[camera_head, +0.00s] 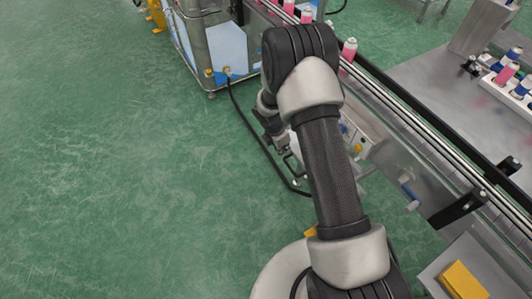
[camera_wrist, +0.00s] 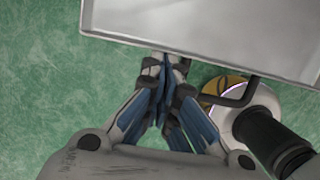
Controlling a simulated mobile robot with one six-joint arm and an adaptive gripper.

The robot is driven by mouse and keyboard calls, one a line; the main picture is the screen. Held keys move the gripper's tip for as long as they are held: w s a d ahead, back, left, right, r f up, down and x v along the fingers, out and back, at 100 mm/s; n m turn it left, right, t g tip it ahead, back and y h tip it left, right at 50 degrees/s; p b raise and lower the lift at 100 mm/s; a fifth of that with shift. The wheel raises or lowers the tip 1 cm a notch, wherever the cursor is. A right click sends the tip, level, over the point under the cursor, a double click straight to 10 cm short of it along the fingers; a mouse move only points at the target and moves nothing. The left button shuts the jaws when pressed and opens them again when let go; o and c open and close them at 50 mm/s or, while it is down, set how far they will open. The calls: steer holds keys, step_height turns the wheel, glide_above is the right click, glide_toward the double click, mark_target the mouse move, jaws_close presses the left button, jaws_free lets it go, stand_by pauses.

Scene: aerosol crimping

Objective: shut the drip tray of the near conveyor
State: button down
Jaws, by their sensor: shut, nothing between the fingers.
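The drip tray (camera_wrist: 215,25) is a plain grey metal pan across the top of the wrist view, with its front edge facing my gripper. Its dark bent handle (camera_wrist: 240,98) sticks out from that edge, right of my fingers. My gripper (camera_wrist: 165,65) is shut and empty, its fingertips close to the tray's front edge; I cannot tell whether they touch it. In the head view my gripper (camera_head: 283,149) is small, beside the handle (camera_head: 291,164). My arm hides most of the tray there. The near conveyor (camera_head: 400,120) runs diagonally on the right.
Pink cans (camera_head: 348,55) stand on the conveyor. A metal cabinet (camera_head: 225,45) stands at the top, with a black hose (camera_head: 245,120) trailing over the floor. A yellow block (camera_head: 463,281) lies at the bottom right. The green floor (camera_head: 110,160) on the left is clear.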

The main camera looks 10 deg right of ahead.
steer(key=w+d, duration=0.1)
steer(key=d, duration=0.2)
steer(key=w+d+p, duration=0.1)
steer(key=d, duration=0.1)
steer(key=w+d+p, duration=0.1)
steer(key=d, duration=0.2)
steer(key=shift+d, duration=0.3)
steer(key=shift+a, duration=0.1)
